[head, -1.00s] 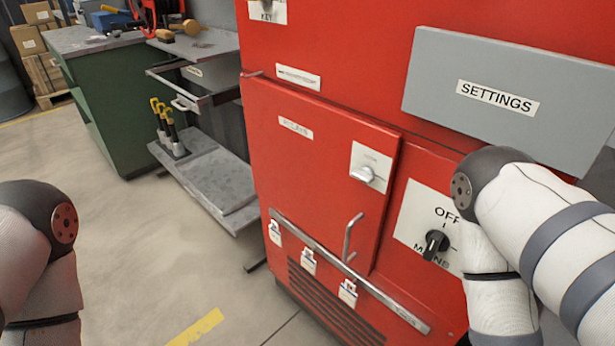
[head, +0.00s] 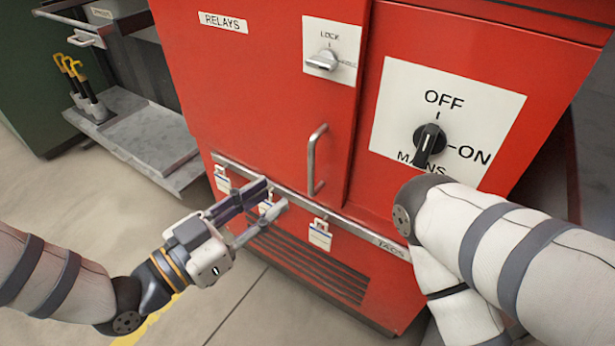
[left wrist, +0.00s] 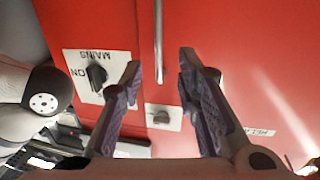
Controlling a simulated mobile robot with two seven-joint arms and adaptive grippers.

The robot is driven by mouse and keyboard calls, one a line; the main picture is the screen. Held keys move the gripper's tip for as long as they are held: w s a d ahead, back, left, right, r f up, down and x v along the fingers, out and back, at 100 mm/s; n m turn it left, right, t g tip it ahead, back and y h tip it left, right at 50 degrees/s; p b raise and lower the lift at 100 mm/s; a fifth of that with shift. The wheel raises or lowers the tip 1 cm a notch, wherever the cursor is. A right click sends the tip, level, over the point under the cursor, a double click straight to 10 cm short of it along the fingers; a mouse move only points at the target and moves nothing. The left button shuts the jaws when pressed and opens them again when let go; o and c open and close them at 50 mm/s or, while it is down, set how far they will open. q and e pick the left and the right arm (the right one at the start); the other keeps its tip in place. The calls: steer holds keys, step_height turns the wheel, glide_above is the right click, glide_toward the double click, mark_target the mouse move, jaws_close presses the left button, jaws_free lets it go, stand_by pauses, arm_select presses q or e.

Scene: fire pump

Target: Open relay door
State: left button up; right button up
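The red relay door (head: 250,85) is closed flush in the cabinet, with a RELAYS label at its top left. A silver vertical handle (head: 316,160) is near its right edge, and a silver lock knob (head: 322,60) sits on a white LOCK plate above. My left gripper (head: 278,195) is open and empty, left of and below the handle. In the left wrist view, the handle (left wrist: 158,40) shows between the spread fingers (left wrist: 159,72), apart from them. The lock knob (left wrist: 160,117) also shows there. My right arm is in view at right; its gripper is not.
A black mains switch (head: 429,140) on an OFF/ON plate is right of the door. A rail with hanging tags (head: 320,235) runs below the door, close to my left gripper. A grey shelf (head: 150,140) with yellow-handled tools stands left. Floor at lower left is open.

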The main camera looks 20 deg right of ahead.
mark_target(309, 172)
arm_select(q)
steer(key=x, duration=1)
steer(key=shift+d+b, duration=0.2)
steer(key=shift+b, duration=0.15)
jaws_close()
